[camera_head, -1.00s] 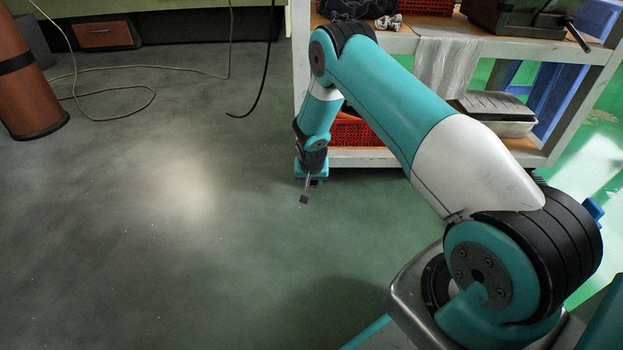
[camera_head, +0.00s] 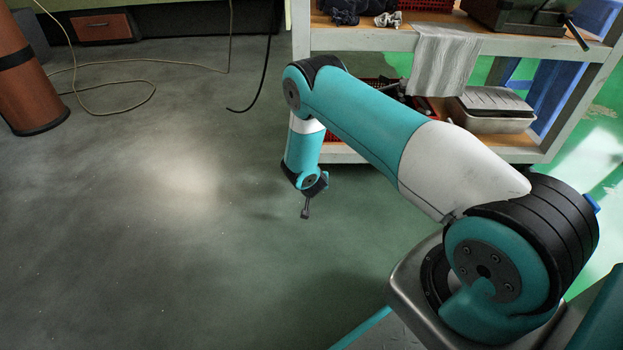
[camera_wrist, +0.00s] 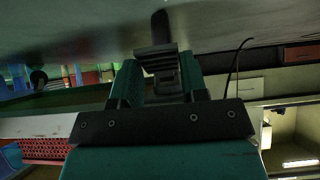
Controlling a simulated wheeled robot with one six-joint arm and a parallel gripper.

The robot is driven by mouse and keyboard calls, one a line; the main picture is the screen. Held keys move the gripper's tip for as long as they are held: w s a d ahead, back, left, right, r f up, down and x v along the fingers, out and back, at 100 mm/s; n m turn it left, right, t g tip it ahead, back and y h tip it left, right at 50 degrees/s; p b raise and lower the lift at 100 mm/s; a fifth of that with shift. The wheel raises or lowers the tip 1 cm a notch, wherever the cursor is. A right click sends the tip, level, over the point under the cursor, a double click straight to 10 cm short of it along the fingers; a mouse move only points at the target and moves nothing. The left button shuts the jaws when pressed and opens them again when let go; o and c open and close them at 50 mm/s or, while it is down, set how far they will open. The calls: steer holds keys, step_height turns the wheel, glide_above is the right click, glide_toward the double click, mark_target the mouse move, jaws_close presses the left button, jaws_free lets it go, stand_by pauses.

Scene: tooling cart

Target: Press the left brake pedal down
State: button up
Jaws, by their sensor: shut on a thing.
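My gripper (camera_head: 305,211) points down over the floor, in front of the cart's lower left corner. In the wrist view its teal sides flank a dark piece with a ridged face (camera_wrist: 156,52), and a dark rounded end shows beyond it. The gripper is shut on this dark piece; I cannot tell what it is. I cannot make out the left brake pedal in either view. My arm covers part of the cart's lower left side.
The cart (camera_head: 370,39) stands at the back right with a cloth (camera_head: 443,62) hanging over its edge and a metal tray (camera_head: 493,118) on its lower shelf. A brown cylinder (camera_head: 28,85) and a loose cable (camera_head: 110,112) are at the left. The middle floor is clear.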

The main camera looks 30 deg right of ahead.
steer(key=o, duration=0.9)
steer(key=shift+p+v, duration=4.95)
steer(key=shift+v, duration=3.7)
steer(key=shift+d+r, duration=0.1)
